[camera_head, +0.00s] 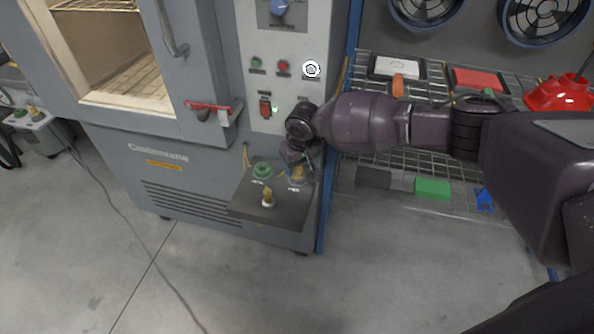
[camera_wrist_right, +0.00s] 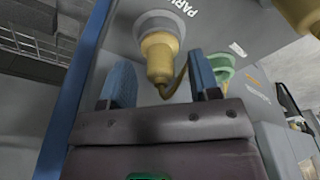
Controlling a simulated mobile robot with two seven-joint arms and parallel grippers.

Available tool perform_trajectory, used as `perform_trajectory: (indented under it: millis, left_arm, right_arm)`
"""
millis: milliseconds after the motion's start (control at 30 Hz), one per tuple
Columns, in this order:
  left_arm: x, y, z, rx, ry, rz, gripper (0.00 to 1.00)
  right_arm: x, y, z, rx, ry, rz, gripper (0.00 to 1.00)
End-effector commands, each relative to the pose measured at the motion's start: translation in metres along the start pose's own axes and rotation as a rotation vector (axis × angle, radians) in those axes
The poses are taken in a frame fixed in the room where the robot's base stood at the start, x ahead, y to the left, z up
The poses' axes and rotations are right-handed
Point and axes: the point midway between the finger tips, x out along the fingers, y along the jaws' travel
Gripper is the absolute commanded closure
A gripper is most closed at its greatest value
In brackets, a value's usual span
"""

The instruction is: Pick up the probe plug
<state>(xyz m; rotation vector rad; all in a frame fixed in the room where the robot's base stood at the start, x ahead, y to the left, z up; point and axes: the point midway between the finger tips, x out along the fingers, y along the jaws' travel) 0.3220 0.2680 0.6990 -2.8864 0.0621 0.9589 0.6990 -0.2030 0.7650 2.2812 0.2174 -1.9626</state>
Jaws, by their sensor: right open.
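The probe plug (camera_wrist_right: 160,58) is a yellow plug seated in a grey round socket marked "PARK" in the right wrist view. A thin cable curves off its end. In the head view the plug (camera_head: 298,175) stands on the low grey shelf of the oven, partly covered by my gripper. My right gripper (camera_wrist_right: 162,82) is open, its two blue fingers on either side of the plug's end with visible gaps. In the head view this gripper (camera_head: 302,157) reaches down from the right over the shelf. My left gripper is not in view.
A green socket (camera_head: 262,170) and another yellow plug (camera_head: 268,201) stand close by on the shelf (camera_head: 240,208). The oven's control panel (camera_head: 285,70) rises behind. A wire rack (camera_head: 440,120) with a red funnel (camera_head: 560,95) and a green block (camera_head: 432,188) is to the right.

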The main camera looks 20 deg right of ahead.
Motion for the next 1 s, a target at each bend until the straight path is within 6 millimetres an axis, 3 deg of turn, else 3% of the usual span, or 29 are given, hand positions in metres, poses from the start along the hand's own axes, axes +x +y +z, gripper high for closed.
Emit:
perform_trajectory:
  millis: [67, 300, 667, 1000]
  left_arm:
    - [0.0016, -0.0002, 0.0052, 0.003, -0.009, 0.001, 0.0]
    - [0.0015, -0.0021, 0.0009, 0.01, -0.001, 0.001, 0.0]
    - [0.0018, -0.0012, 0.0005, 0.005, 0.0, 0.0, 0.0]
    - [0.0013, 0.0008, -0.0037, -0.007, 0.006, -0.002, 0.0]
  right_arm:
    - [0.01, -0.0005, 0.0008, 0.0, -0.003, -0.001, 0.43]
    - [0.0081, -0.0005, -0.0004, 0.0, 0.002, -0.001, 0.45]
    - [0.0083, -0.0006, -0.0002, 0.0, 0.001, -0.001, 0.98]
    - [0.0009, -0.0005, -0.0017, 0.001, 0.003, -0.001, 0.98]
